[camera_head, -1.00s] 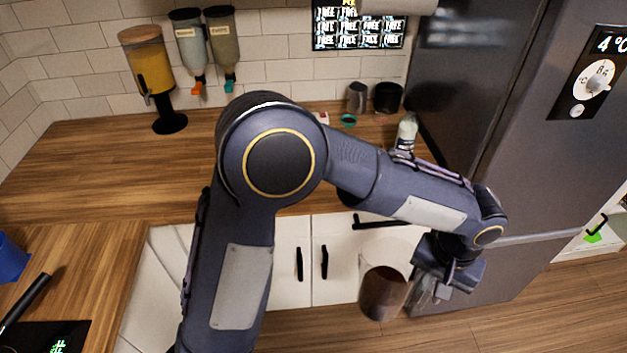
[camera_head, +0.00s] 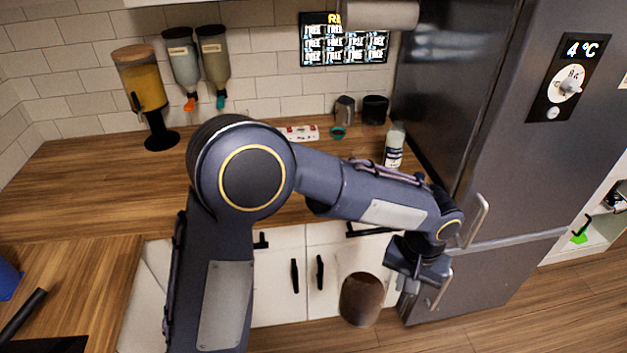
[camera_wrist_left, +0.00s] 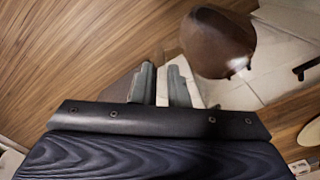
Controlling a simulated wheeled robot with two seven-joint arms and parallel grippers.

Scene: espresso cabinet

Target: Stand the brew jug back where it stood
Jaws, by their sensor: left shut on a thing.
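The brew jug (camera_head: 362,299) is clear, with dark brown coffee in it. In the head view it hangs in front of the white cabinet doors, below the counter level, beside my left gripper (camera_head: 408,287). In the left wrist view the jug (camera_wrist_left: 218,42) shows as a rounded brown body just beyond and right of the fingers. The left gripper's two fingers (camera_wrist_left: 161,80) are shut on the jug, apparently at its handle, which is hard to make out. The left arm covers part of the counter. My right gripper is not in view.
The wooden counter (camera_head: 90,180) has free room at left. A juice dispenser (camera_head: 143,85), a white bottle (camera_head: 394,146), a metal pitcher (camera_head: 344,109) and a black cup (camera_head: 375,110) stand towards the back. The fridge (camera_head: 500,130) is at right. Cabinet handles (camera_head: 320,272) stick out near the jug.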

